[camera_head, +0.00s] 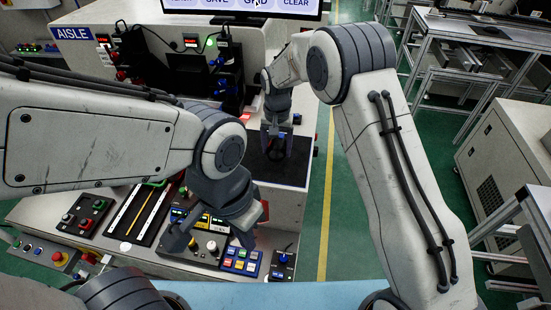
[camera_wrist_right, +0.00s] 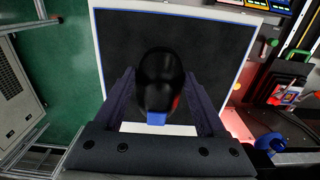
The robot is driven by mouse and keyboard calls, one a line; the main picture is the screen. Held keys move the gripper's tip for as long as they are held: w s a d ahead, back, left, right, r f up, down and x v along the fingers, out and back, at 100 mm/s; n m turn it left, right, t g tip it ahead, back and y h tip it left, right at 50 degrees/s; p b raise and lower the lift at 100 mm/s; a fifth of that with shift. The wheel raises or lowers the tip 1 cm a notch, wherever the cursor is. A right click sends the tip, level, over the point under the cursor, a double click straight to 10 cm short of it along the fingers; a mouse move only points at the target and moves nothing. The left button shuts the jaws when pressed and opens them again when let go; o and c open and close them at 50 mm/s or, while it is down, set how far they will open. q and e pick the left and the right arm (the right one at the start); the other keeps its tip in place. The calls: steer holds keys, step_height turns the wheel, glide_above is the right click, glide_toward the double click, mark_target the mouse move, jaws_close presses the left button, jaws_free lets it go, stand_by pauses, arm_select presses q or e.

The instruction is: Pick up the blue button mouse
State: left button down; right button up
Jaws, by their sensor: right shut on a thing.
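The blue button mouse (camera_wrist_right: 160,76) is a glossy black mouse with a blue button at its near end and a reddish patch on its side. In the right wrist view it lies between the two fingers of my right gripper (camera_wrist_right: 160,88), which is shut on it. A dark pad (camera_wrist_right: 225,35) with a light border is behind the mouse. In the head view my right gripper (camera_head: 278,133) points down over this pad (camera_head: 262,171), and the mouse is small and dark there. I cannot tell its height above the pad. My left gripper (camera_head: 210,240) is open and empty over the control boxes.
Control boxes with buttons and knobs, such as a blue one (camera_head: 241,261), crowd the bench at the front left. A monitor (camera_head: 240,6) stands at the back. Green floor with a yellow line (camera_head: 326,200) runs right of the bench. A grey cabinet (camera_head: 500,165) stands far right.

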steer(key=s+d+r+b, duration=0.4)
steer(key=s+d+r, duration=0.2)
steer(key=s, duration=0.2)
steer(key=p, duration=0.1)
glide_above(265, 158)
steer(key=s+d, duration=0.2)
steer(key=d, duration=0.3)
step_height(265, 158, down, 9)
steer(key=shift+w+r, duration=0.1)
steer(key=shift+w, duration=0.1)
steer(key=shift+w+a+f, duration=0.4)
steer(key=shift+w+f, duration=0.05)
steer(key=shift+f, duration=0.65)
steer(key=shift+a+r, duration=0.1)
steer(key=shift+w+a+p, duration=0.2)
steer(key=shift+a, duration=0.8)
steer(key=shift+w+a+p, duration=0.15)
steer(key=shift+a+p, duration=0.05)
steer(key=shift+a, duration=0.75)
